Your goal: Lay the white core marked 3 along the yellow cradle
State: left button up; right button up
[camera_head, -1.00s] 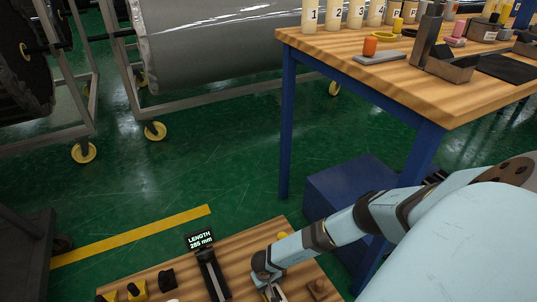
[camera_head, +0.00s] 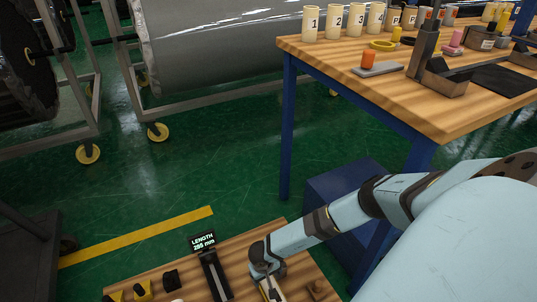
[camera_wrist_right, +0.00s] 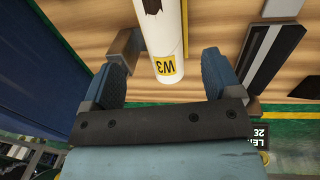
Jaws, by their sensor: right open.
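A white core (camera_wrist_right: 160,25) with a yellow label reading W3 (camera_wrist_right: 166,66) lies on a wooden surface in the right wrist view, its labelled end toward me. My right gripper (camera_wrist_right: 166,58) is open, with one blue finger on each side of that end and gaps showing beside the core. In the head view my right gripper (camera_head: 267,275) is low over the near bench, with part of the white core (camera_head: 277,291) showing beyond it. My left gripper is out of view.
A dark gauge (camera_head: 214,278) with a LENGTH display (camera_head: 203,242) stands left of my right gripper. A brown block (camera_head: 318,289) sits to its right. A wooden table (camera_head: 370,85) with blue legs carries several numbered cream cores (camera_head: 311,24). Green floor lies between.

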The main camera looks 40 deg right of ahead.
aim_at(266, 285)
pick_arm(q)
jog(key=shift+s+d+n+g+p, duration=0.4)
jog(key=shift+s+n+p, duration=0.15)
jog(key=shift+p, duration=0.1)
pick_arm(e)
jog(key=r, duration=0.4)
jog(key=shift+w+a, duration=0.1)
jog(key=shift+a, duration=0.15)
